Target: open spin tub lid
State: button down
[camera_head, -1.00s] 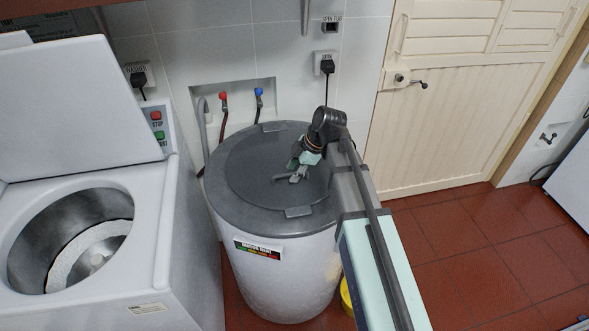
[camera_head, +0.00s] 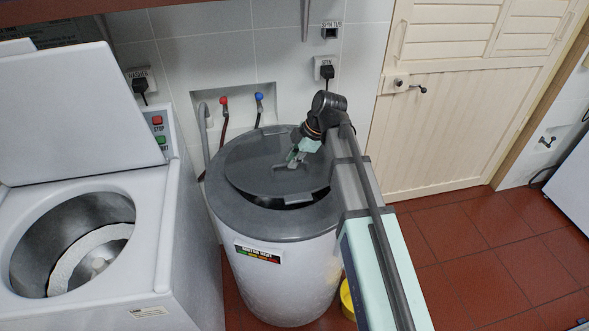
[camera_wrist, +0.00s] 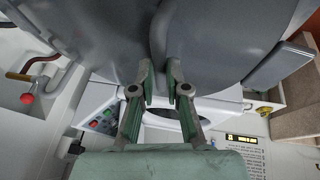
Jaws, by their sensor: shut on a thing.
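The spin tub (camera_head: 285,275) is a white round drum with a grey top, standing in the middle of the head view. Its round grey lid (camera_head: 250,165) is tilted, with the front edge raised and a dark gap showing under it. My gripper (camera_head: 293,163) is over the lid, shut on the lid's handle. In the wrist view, the fingertips (camera_wrist: 161,72) close around the grey handle (camera_wrist: 160,38), which stands out from the lid (camera_wrist: 105,35). The inside of the tub is mostly hidden by the lid.
A white washer (camera_head: 180,230) with its lid up and tub open stands close on the left. Red and blue taps (camera_head: 259,97) and the tiled wall are behind. A cream door (camera_head: 450,130) is at the back right. Red floor is clear at right.

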jog(key=w+a+r, duration=0.2)
jog(key=w+r, duration=0.6)
jog(key=r, duration=0.1)
jog(key=w+a+r, duration=0.1)
jog(key=w+r, duration=0.7)
jog(key=r, duration=0.1)
jog(key=shift+w+a, duration=0.25)
jog(key=shift+a, duration=0.1)
